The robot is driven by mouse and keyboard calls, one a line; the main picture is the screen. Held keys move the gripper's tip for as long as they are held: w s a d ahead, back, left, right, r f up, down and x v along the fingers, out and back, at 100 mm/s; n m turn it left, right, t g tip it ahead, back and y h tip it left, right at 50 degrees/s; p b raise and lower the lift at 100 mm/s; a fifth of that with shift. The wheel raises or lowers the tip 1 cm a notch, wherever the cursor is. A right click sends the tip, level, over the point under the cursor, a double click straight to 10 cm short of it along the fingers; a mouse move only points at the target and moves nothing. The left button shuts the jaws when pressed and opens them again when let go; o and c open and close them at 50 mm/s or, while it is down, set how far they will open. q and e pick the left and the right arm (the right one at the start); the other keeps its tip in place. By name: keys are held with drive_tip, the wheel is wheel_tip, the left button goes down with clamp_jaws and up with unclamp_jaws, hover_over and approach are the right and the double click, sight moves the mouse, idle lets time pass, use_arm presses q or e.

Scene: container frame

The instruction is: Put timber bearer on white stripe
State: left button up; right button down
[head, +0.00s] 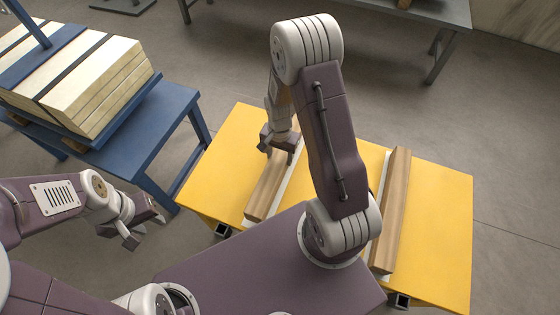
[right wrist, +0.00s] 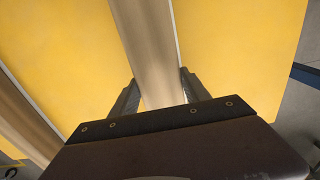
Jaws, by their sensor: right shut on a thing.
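One timber bearer (head: 264,189), a long brown beam, lies along the left white stripe (head: 287,178) on the yellow top. White shows along its right side in the head view. My right gripper (head: 279,148) is shut on this bearer; the right wrist view shows the bearer (right wrist: 145,40) between the two fingers (right wrist: 157,95). I cannot tell whether it touches the top. A second bearer (head: 394,215) lies at the right, with a white stripe (head: 379,185) showing along its left side. My left gripper (head: 143,231) is open and empty, left of the yellow top.
The yellow top (head: 435,220) is clear between and outside the bearers. A blue stand (head: 150,130) with strapped pale boards (head: 80,75) is at the upper left. A grey table (head: 435,12) stands at the back right. Grey floor lies between them.

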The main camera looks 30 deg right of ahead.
wheel_tip(320, 180, down, 4)
drive_tip(key=shift+r+b, duration=0.25)
drive_tip(key=shift+b, duration=0.3)
drive_tip(key=shift+r, duration=0.1)
drive_tip(key=c, duration=0.5)
unclamp_jaws()
